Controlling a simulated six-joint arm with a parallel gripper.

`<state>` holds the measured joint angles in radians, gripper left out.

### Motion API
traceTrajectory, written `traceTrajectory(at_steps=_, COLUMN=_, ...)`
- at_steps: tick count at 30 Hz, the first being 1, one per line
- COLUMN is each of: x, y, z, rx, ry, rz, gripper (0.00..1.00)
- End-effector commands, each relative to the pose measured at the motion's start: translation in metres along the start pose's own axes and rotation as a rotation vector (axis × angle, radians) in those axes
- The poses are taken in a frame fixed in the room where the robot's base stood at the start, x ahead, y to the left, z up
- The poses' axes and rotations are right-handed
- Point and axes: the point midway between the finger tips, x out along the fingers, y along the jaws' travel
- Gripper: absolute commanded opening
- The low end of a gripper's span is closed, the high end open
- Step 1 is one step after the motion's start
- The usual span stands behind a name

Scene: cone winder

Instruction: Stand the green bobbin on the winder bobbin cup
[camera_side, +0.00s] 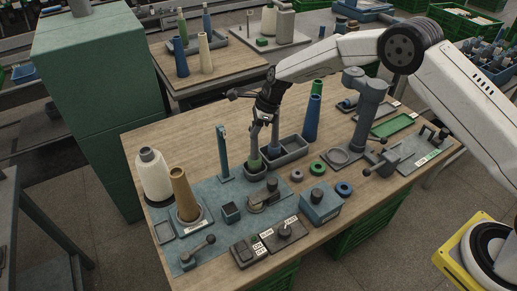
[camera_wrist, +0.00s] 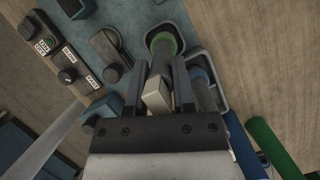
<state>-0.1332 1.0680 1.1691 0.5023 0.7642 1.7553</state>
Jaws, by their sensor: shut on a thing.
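The green bobbin (camera_side: 254,161) is a slim grey tube with a green band low down. The fingers also show in the wrist view (camera_wrist: 157,90) and partly hide the tube. A blue box with a dark round top (camera_side: 318,196) stands in front to the right; I cannot tell for certain which part is the winder bobbin cup.
The grey tray (camera_side: 292,157) also holds a blue-banded bobbin (camera_side: 275,149) close beside my gripper. A tall blue cone (camera_side: 312,118) stands behind it. A thin teal post (camera_side: 222,153) rises to the left. A lever fitting (camera_side: 263,201) and switch panel (camera_side: 247,251) lie in front.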

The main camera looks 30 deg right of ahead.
Motion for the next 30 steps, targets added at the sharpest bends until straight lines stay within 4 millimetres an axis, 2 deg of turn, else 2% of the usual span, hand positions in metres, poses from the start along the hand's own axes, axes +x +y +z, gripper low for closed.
traceTrajectory(at_steps=24, x=0.0086, y=-0.0003, z=-0.0034, rx=0.0, ry=-0.001, rz=-0.001, gripper=0.0)
traceTrajectory(at_steps=25, x=0.0086, y=-0.0003, z=-0.0034, rx=0.0, ry=-0.001, rz=-0.001, gripper=0.41)
traceTrajectory(at_steps=28, x=0.0086, y=-0.0002, z=-0.0034, rx=0.0, ry=0.0, rz=-0.001, gripper=0.72)
traceTrajectory(at_steps=30, x=0.0086, y=-0.0002, z=-0.0035, rx=0.0, ry=0.0, rz=0.0, gripper=0.72)
